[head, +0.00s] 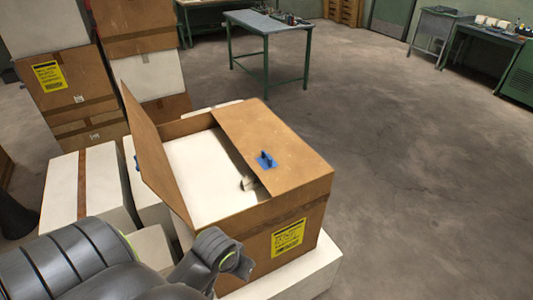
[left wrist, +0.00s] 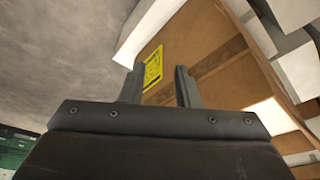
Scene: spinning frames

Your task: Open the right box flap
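The cardboard box (head: 288,213) stands open on its left side, with a yellow label on its front. Its left flap (head: 157,150) is raised and leans outward. Its right flap (head: 280,150) lies nearly flat over the right part of the opening and has a blue handle (head: 266,160) near its inner edge. My left arm reaches in from the lower left, in front of the box; its fingers are not clear in the head view. In the left wrist view, my left gripper (left wrist: 158,80) is open and empty, with a yellow-labelled cardboard face beyond it. My right gripper is not visible.
White material (head: 203,170) and a small, unclear dark item (head: 248,184) show inside the box. White boxes (head: 88,190) and stacked cardboard boxes (head: 65,78) crowd the left. A green-legged table (head: 262,22) stands behind. The floor at the right is clear.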

